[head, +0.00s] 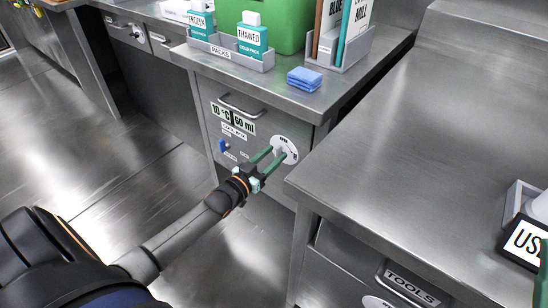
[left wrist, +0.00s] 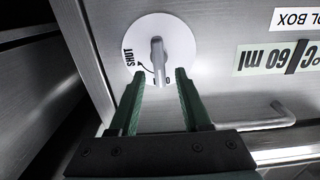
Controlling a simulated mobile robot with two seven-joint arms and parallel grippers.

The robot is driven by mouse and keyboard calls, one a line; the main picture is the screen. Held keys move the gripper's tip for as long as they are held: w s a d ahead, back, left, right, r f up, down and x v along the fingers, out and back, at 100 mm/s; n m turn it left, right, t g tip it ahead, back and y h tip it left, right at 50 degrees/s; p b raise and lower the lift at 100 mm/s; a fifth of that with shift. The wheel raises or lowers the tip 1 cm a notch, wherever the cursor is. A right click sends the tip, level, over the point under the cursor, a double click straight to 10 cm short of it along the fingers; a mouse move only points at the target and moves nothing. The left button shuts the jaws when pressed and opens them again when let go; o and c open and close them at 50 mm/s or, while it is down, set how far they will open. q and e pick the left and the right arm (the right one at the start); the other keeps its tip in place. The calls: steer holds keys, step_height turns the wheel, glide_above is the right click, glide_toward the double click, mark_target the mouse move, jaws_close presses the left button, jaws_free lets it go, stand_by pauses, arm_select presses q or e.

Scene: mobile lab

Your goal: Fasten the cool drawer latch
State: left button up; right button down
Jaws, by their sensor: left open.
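The cool drawer (head: 232,165) is under the counter, with a bar handle (head: 240,106) and a "COOL BOX" label. Its latch is a white round dial (left wrist: 182,32) with a grey knob (left wrist: 157,50), at the drawer's right side in the head view. In the left wrist view the knob points down, away from the word SHUT at the left; lettering below it is partly hidden. My left gripper (head: 273,158) is open, its green fingertips on either side of the knob's lower end; contact cannot be told. A green piece of my right gripper seems to show at the right edge.
A steel counter (head: 440,130) juts out at the right, close to my left gripper, above a TOOLS drawer (head: 412,287). The counter above the cool drawer holds a packs tray (head: 232,58) and blue cloths (head: 305,78). Open floor lies at the left.

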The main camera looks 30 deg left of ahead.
arm_select(q)
steer(key=shift+w, duration=0.4)
jaws_close()
stand_by(0.4)
